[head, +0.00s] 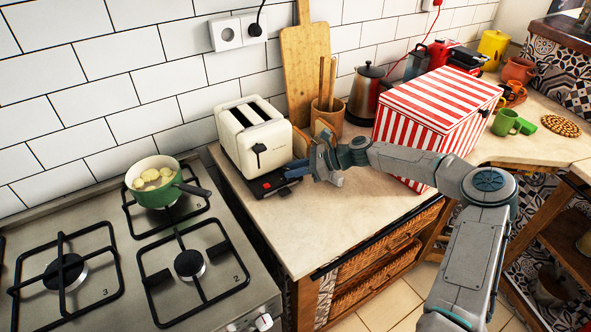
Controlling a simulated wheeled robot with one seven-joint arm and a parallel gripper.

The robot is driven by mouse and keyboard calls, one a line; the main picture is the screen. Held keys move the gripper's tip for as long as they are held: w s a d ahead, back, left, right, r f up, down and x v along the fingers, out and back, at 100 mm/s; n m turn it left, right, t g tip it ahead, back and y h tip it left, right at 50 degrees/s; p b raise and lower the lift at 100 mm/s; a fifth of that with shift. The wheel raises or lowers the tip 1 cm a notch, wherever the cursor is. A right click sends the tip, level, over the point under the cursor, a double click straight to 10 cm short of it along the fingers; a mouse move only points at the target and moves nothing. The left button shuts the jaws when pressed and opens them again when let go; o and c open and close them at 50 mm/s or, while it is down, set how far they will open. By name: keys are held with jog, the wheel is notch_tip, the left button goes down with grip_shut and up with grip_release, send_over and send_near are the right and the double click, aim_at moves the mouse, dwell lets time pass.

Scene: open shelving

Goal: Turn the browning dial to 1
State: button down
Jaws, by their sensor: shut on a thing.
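A cream toaster (250,143) with two empty slots and a black lever stands on the counter against the tiled wall. Its black control base (262,187), with a small red mark, juts out at the front. My gripper (292,170) reaches in from the right, with its blue-tipped fingers low at the right part of this base. The fingers are shut on the browning dial, which they cover. The dial's setting and its numbers cannot be read from here.
A red-and-white striped box (432,122) stands to the right behind my arm. A wooden utensil holder (327,118) and a cutting board (306,62) are behind the gripper. The stove with a green pot (155,192) is at left. The counter front is clear.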

jog(key=shift+f, duration=0.1)
jog(key=c, duration=1.3)
grip_release()
jog(key=shift+o, duration=0.2)
jog(key=b+v, duration=0.1)
jog(key=v, duration=0.6)
jog(key=shift+d, duration=0.2)
